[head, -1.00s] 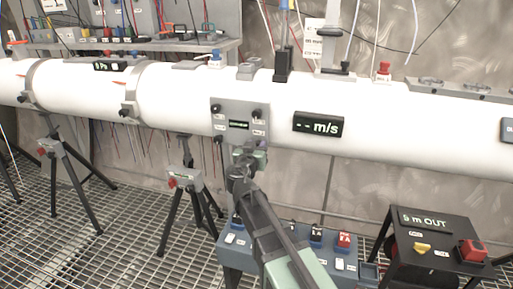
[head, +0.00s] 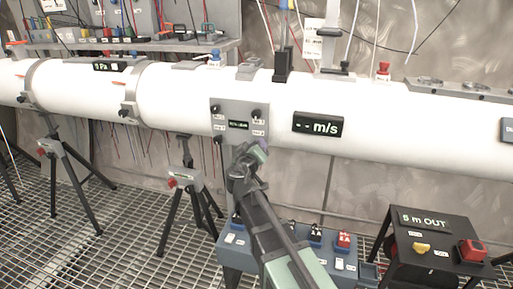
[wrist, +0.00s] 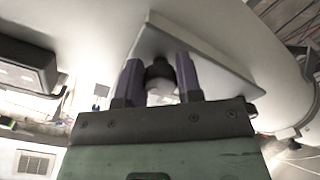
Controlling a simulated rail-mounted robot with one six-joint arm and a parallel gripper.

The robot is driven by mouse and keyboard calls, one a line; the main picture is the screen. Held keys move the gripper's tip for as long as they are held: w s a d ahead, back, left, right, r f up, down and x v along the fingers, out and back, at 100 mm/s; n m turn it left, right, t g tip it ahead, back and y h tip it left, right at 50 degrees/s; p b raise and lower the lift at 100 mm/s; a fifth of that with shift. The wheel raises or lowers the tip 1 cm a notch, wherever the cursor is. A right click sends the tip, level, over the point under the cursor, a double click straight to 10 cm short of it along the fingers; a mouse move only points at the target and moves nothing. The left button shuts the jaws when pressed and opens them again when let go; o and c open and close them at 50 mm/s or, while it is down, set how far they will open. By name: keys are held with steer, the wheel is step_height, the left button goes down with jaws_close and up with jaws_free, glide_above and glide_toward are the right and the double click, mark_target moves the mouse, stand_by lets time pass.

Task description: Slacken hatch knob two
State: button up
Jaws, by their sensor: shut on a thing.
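The hatch (head: 238,108) is a grey square plate on the white duct, with a small green-lit display in its middle. Dark knobs show at its upper left (head: 217,108), upper right (head: 257,114) and lower left (head: 218,139). Their labels are too small to read, so I cannot tell which is two. My gripper (head: 259,150) is at the plate's lower right corner and hides that corner's knob in the head view. In the wrist view its purple fingers (wrist: 160,82) are shut on a black knob (wrist: 159,72) with a pale end, beside the plate's face.
An m/s display (head: 318,124) sits on the duct to the right of the hatch. Below stand a blue switch box (head: 235,254) and a black box (head: 425,222) with a red button. Tripods (head: 186,182) stand at the left on the grated floor.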

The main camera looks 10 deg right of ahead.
steer(key=shift+n, duration=0.8)
steer(key=o, duration=0.9)
steer(key=shift+o, duration=0.2)
steer(key=v, duration=1.1)
